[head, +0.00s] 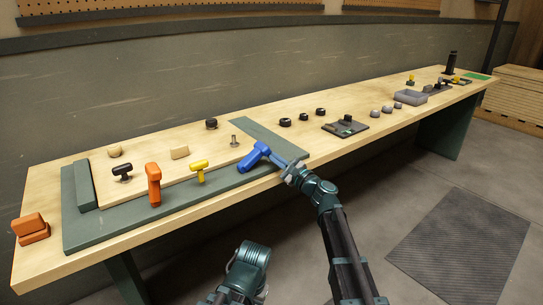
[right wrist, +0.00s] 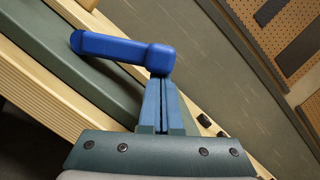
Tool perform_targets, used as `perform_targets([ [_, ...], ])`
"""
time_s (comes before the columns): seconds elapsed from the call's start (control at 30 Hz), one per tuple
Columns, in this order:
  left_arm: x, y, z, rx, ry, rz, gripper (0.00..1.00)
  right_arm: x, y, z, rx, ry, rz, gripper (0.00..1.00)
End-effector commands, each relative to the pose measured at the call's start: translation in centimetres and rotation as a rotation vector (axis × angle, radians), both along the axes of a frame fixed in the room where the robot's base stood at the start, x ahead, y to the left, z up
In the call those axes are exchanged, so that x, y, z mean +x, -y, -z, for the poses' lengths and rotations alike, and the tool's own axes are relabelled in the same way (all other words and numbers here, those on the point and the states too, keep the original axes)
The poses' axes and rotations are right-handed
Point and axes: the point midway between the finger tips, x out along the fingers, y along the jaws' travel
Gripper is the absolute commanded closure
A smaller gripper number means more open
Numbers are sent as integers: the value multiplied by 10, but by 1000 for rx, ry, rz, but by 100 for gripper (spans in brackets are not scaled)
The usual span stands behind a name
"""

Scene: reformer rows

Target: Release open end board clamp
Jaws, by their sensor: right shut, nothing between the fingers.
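A blue clamp handle (head: 253,157) sits at the right end of the green frame (head: 130,224) on the bench. It also shows in the right wrist view as a blue bar with a rounded hub (right wrist: 118,47), just past my fingertips. My right gripper (head: 274,156) is shut and empty, its tips at or very close to the hub; I cannot tell whether they touch. In the right wrist view its two fingers (right wrist: 161,88) lie together. The clamp's base is hidden behind the handle and fingers. My left gripper is not in view.
Orange blocks (head: 31,228) lie at the bench's left end. Black rings (head: 285,122) and a dark plate (head: 345,129) lie to the right. The wall runs behind.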

Motion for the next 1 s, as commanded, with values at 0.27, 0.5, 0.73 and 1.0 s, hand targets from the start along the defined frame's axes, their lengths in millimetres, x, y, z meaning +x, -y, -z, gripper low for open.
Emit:
perform_targets([
  [0.27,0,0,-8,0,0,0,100,-1,-1,-6,-38,28,-1,100],
  [0.5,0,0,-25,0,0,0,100,-3,-4,-20,-124,91,-2,100],
  [0.73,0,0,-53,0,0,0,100,-9,-12,-39,-283,207,-4,100],
  [1.0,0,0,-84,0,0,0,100,-20,-27,-58,-492,360,-4,100],
])
